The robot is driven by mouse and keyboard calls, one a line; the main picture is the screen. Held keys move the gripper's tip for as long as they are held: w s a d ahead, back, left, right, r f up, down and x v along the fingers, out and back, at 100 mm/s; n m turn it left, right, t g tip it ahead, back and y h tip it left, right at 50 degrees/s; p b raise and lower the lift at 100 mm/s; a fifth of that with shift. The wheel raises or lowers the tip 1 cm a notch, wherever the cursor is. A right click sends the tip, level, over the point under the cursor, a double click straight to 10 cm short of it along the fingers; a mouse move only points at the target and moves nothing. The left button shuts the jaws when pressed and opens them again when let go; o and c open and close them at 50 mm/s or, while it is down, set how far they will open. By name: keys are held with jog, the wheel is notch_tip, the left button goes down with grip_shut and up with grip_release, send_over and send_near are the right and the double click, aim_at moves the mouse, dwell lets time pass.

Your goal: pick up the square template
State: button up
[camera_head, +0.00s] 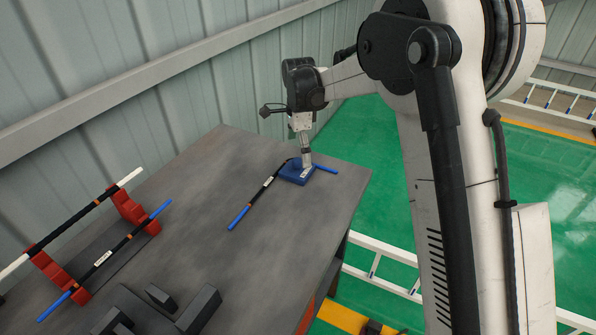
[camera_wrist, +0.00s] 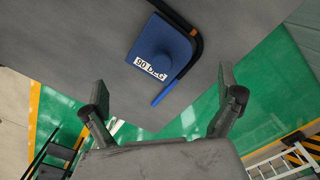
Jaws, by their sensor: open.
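The square template (camera_head: 294,175) is a blue block lying near the far right corner of the grey table. In the wrist view the template (camera_wrist: 163,45) shows a white "90 DEG" label. A bent rod (camera_head: 262,192), black with blue ends, lies around its edge; the rod also shows in the wrist view (camera_wrist: 197,45). My gripper (camera_head: 306,158) is above the template, fingers pointing down. In the wrist view my gripper (camera_wrist: 161,82) is open and empty, with the template ahead between the finger lines. I cannot tell whether a fingertip touches it.
The grey table (camera_head: 200,210) has free room around the template. Red supports (camera_head: 133,210) at left hold two straight rods (camera_head: 105,257). Dark blocks (camera_head: 200,308) stand at the front. A corrugated wall (camera_head: 100,60) runs behind the table.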

aim_at(298, 161)
jog(key=shift+s+f, duration=0.2)
jog(key=shift+f, duration=3.6)
jog(key=shift+c, duration=0.4)
jog(key=shift+r, duration=0.1)
jog(key=c, duration=1.3)
